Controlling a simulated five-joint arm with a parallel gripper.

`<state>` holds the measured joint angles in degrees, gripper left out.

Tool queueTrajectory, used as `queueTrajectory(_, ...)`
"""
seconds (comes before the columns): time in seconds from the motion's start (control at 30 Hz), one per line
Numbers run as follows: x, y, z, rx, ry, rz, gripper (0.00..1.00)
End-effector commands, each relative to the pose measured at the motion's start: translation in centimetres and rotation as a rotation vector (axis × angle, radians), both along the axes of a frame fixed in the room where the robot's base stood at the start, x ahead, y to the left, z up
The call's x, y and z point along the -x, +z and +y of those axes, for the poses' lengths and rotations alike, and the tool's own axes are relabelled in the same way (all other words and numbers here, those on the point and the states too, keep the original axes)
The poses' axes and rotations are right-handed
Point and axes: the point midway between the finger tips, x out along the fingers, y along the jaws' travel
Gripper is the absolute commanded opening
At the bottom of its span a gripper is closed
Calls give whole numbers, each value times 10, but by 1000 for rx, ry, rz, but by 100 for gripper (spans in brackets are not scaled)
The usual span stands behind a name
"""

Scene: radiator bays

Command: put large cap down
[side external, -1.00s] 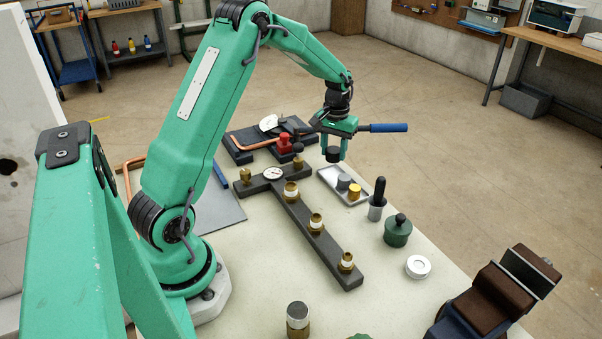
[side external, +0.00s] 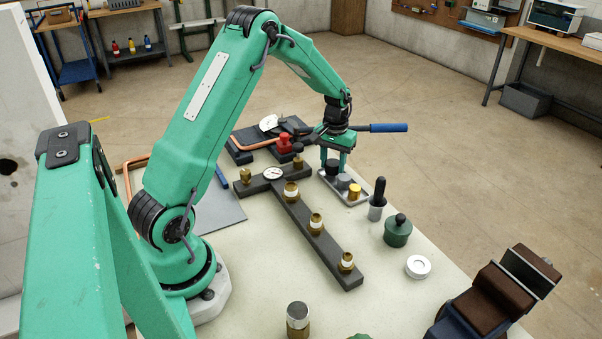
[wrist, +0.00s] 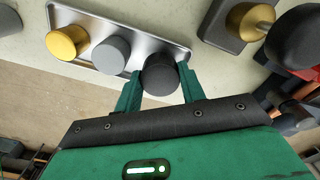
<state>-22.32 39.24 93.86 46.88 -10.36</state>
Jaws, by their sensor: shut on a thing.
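The large cap is a black round cap (side external: 332,166). My gripper (side external: 333,162) is shut on it, with one green finger on each side. In the wrist view the cap (wrist: 160,76) sits between the fingertips (wrist: 160,88), at the end of a metal tray (wrist: 125,24). The cap is over or in the tray (side external: 364,200); I cannot tell whether its underside touches the tray floor. A grey cap (side external: 343,181) and a gold cap (side external: 355,191) stand in the same tray, in a row with the black one.
A dark T-shaped manifold (side external: 320,246) with brass fittings lies left of the tray. A black-handled tool (side external: 377,200), a green knobbed pot (side external: 398,233) and a white ring (side external: 418,267) stand to the right. A red knob (side external: 284,144) is behind.

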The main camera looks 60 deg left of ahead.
Motion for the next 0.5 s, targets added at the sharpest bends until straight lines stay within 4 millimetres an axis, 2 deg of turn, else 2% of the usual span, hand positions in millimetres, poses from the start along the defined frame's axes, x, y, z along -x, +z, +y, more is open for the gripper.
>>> queueTrajectory(0.5,0,-8,0,0,0,0,10)
